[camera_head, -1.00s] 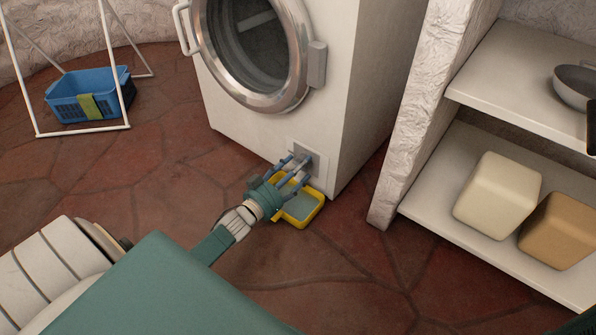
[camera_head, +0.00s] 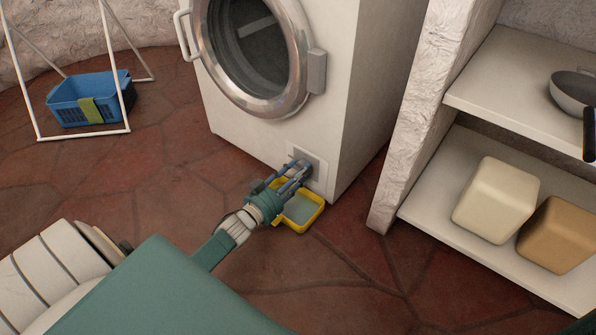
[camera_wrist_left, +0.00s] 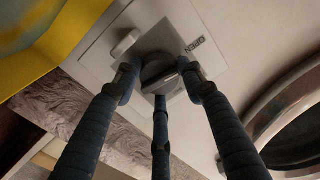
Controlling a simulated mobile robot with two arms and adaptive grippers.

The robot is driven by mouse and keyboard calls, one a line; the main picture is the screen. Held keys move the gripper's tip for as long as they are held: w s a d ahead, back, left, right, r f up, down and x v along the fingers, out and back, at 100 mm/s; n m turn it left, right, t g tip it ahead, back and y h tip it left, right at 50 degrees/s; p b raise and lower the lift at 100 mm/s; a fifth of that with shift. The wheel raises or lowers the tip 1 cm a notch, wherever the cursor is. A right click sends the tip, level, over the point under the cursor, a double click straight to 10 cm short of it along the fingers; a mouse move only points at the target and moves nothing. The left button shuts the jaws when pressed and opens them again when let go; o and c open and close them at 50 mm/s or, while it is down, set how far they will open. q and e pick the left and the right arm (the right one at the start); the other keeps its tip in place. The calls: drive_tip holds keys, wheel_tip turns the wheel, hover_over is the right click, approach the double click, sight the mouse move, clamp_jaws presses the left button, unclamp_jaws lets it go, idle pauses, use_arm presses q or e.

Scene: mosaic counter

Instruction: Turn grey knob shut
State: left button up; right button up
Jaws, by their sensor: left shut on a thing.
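In the left wrist view the fingers of my left gripper (camera_wrist_left: 160,85) are closed around the knob's sides. The word "OPEN" shows on the panel to the right of the knob. In the head view my left gripper (camera_head: 292,180) reaches the panel and covers most of the knob. My right gripper is not in view.
A yellow tray (camera_head: 317,217) lies on the floor right below the panel. White shelves (camera_head: 430,205) with two blocks and a pan stand to the right. A blue basket (camera_head: 75,100) and a white frame are at the far left. The floor between is clear.

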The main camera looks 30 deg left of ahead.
use_arm(q)
drive_tip(key=m+p, duration=0.1)
drive_tip(key=m, duration=0.7)
drive_tip(key=shift+p, duration=0.4)
drive_tip(key=m, duration=0.3)
drive_tip(key=shift+m, duration=0.3)
drive_tip(key=shift+f+m+b, duration=0.1)
drive_tip(key=shift+m+b, duration=0.2)
drive_tip(key=shift+m, duration=2)
drive_tip(key=o, duration=1.2)
drive_tip(key=shift+r, duration=0.2)
wheel_tip(320, 180, up, 10)
drive_tip(key=shift+f, duration=0.15)
